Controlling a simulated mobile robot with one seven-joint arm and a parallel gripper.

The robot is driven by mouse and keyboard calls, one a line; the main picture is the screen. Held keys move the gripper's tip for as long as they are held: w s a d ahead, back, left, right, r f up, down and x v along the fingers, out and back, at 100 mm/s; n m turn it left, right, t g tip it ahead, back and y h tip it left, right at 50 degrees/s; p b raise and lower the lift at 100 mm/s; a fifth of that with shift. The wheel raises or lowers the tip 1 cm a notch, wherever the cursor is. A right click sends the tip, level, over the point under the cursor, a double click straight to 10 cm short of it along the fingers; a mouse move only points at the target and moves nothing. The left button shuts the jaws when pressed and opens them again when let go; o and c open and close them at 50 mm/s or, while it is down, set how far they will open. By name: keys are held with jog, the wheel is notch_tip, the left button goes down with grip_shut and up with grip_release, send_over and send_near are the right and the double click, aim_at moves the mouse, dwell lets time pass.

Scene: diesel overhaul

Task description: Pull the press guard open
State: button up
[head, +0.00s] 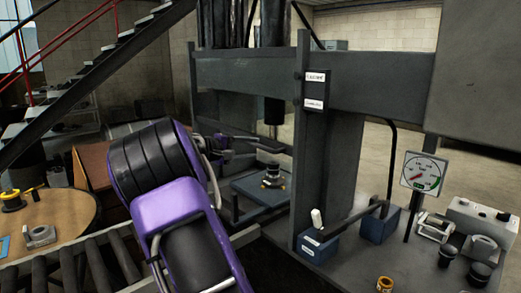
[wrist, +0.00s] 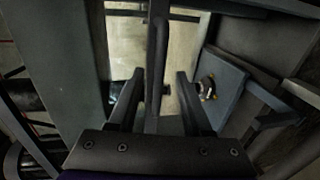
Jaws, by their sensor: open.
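The dark upright handle bar (wrist: 158,45) of the press guard runs down the middle of the wrist view. My gripper (wrist: 160,75) is open, with one finger on each side of the bar. The bar appears between the fingers; I cannot tell whether either touches it. In the head view my gripper (head: 232,142) is small and dark at the left side of the grey press frame (head: 250,78), partly hidden by my purple arm. The guard's outline is hard to make out there, so I cannot tell how far open it stands.
A blue press bed (head: 247,187) bears a small dark round part (head: 272,175). A pressure gauge (head: 423,173) and a bench (head: 345,262) with blue blocks stand right. A roller conveyor (head: 65,268) and a round wooden table (head: 65,207) are left, below the stairs.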

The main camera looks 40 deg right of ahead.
jog(key=v, duration=1.2)
